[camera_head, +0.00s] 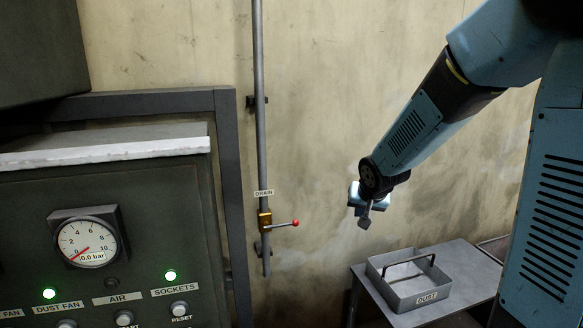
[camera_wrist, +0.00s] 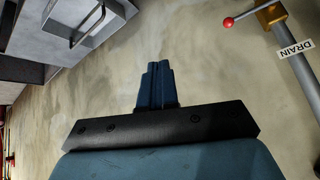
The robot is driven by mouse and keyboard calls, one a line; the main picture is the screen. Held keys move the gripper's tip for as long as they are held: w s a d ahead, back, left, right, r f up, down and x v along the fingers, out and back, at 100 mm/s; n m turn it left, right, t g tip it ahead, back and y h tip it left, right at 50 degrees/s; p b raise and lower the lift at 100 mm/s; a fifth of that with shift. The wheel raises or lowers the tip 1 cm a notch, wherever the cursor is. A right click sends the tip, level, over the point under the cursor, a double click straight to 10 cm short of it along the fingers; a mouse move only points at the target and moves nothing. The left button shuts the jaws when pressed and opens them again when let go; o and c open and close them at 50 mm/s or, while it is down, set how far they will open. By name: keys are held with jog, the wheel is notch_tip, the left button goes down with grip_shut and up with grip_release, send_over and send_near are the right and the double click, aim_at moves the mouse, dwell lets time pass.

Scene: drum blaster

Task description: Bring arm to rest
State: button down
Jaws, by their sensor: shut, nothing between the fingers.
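My arm reaches in from the upper right in the head view. My gripper (camera_head: 365,219) hangs at its end in free air, in front of the wall and above the left side of the small table. In the wrist view my gripper (camera_wrist: 157,66) has its fingers together with nothing between them. It touches nothing that I can see.
A drain pipe with a brass valve (camera_head: 265,219) and red-tipped lever (camera_head: 295,223) runs down the wall left of my gripper. A grey dust tray (camera_head: 418,301) stands on the table (camera_head: 470,262). A control panel (camera_head: 150,250) with a gauge (camera_head: 87,242) fills the left.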

jog(key=s+d+r, duration=0.1)
jog(key=s+r, duration=0.3)
jog(key=s, duration=0.5)
jog(key=s+d+r+n+g, duration=0.1)
jog(key=s+r, duration=0.3)
jog(key=s, duration=0.5)
jog(key=s+d+r+n, duration=0.1)
jog(key=s+r, duration=0.3)
jog(key=s, duration=0.6)
jog(key=shift+d+r+g, duration=0.4)
jog(key=shift+d, duration=0.45)
